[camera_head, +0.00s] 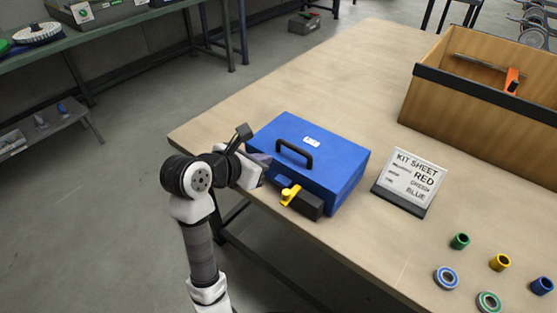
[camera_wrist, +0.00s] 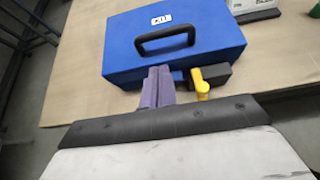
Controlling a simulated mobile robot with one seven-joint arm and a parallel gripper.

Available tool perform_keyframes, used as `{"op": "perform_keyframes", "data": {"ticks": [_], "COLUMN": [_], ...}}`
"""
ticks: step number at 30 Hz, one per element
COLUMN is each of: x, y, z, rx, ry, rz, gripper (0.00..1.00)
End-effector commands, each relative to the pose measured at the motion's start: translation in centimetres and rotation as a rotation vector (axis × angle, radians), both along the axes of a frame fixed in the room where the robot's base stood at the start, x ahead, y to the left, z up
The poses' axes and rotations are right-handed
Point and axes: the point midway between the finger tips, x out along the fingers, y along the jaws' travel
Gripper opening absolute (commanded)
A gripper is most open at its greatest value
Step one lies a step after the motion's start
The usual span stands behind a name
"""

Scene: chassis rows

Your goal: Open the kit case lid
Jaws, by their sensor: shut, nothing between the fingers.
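The kit case (camera_head: 325,141) is a blue box with a black handle (camera_head: 294,153) on its lid. It stands near the table's edge, and its lid is down. It also shows in the wrist view (camera_wrist: 118,52). On its front side are a yellow latch lever (camera_head: 290,194) and a black block (camera_head: 309,204). The lever also shows in the wrist view (camera_wrist: 200,84). My gripper (camera_wrist: 158,82) is shut and empty, its purple fingers together in front of the case, left of the lever. In the head view my gripper (camera_head: 262,163) is at the case's left front side; whether it touches is unclear.
A kit sheet stand (camera_head: 411,178) is right of the case. A wooden bin (camera_head: 480,119) stands behind it. Several coloured rings and cylinders (camera_head: 460,241) lie at the table's lower right. The table's (camera_head: 306,78) surface behind the case is clear.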

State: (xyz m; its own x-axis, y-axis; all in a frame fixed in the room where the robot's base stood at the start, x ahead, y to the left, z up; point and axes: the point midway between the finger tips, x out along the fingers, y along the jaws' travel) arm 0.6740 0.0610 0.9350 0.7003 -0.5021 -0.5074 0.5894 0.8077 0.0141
Motion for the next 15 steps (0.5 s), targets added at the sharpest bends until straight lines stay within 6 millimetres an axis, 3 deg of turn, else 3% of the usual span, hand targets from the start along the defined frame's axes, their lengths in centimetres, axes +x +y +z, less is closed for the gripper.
{"op": "perform_keyframes", "data": {"ticks": [15], "x": [5.6], "y": [-4.1], "z": [-3.9], "rx": [-0.001], "ry": [0.003], "rz": [-0.002], "gripper": [0.0]}}
